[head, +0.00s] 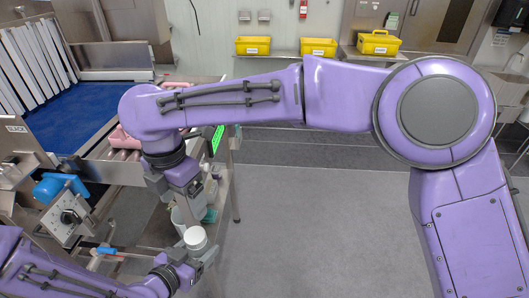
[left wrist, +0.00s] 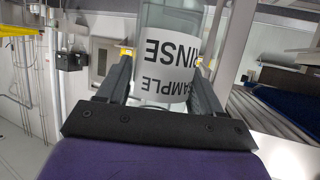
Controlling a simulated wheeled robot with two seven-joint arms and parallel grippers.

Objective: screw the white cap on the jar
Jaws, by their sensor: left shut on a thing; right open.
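A round white cap (head: 195,237) shows in the head view, seen from above; it appears to sit on top of the jar, but how it is seated cannot be told. My left gripper (head: 196,258) is shut on the jar just below the cap. In the left wrist view, the clear jar (left wrist: 157,20) stands between the fingers, its white label reading SAMPLE RINSE upside down; the cap is hidden there. My right gripper (head: 194,208) is open and points down a little above the cap, apart from it.
A steel conveyor with a blue belt (head: 70,115) and white strip curtain stands at left, with a blue motor (head: 60,188) in front. A pink item (head: 124,138) lies on rollers behind my right forearm. Yellow bins (head: 318,47) line the back shelf. The grey floor (head: 310,210) is clear.

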